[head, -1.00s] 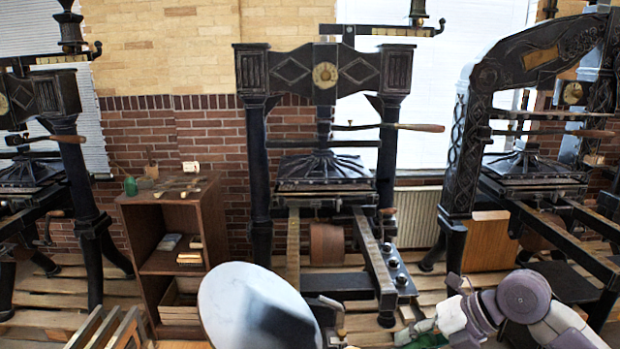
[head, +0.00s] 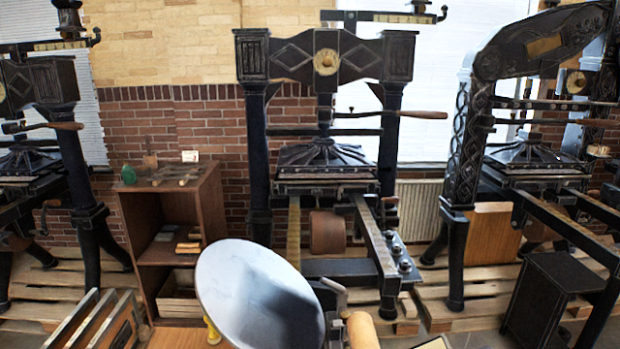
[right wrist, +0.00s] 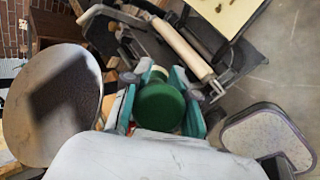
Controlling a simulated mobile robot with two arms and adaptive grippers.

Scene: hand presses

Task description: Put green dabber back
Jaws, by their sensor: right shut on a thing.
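In the right wrist view, my right gripper (right wrist: 165,102) is shut on the green dabber (right wrist: 160,106), whose round green face shows between the teal-edged fingers. A pale part of it shows just beyond the green. The right gripper and this dabber are not in the head view. A small green object (head: 129,175) stands at the left end of the top of a brown wooden cabinet (head: 212,215); I cannot tell exactly what it is. My left gripper is in neither view.
A large round grey disc (head: 258,295) stands in front of the cabinet; it also shows in the wrist view (right wrist: 35,120). A pale roller (right wrist: 182,48) lies beyond the gripper. Iron presses (head: 325,60) stand behind.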

